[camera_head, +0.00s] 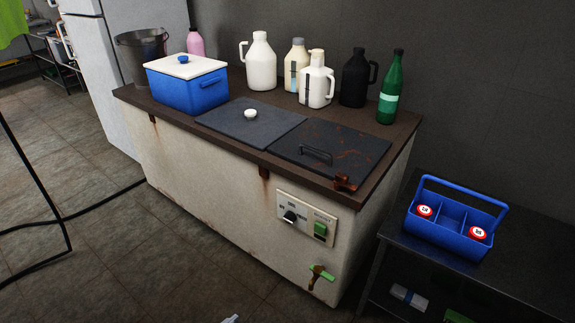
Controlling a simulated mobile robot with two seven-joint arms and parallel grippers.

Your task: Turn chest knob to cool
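The chest (205,190) is a rust-stained, cream-coloured cabinet with a dark brown top, standing across the middle of the view. On its front, near the right end, is a pale control panel (306,219). The chest knob (290,216) is a small dark dial with a light mark, on the left part of that panel. Its labels are too small to read, so I cannot tell its setting. A green switch (320,229) sits to the right of the knob. No gripper clearly shows; nothing is seen touching the knob.
A green-handled tap (321,272) sticks out below the panel. A dark side table (510,275) with a blue caddy (455,229) stands close on the right. Bottles and a blue cooler (187,89) stand on the chest. Floor (150,260) is open in front; a dark cable crosses it.

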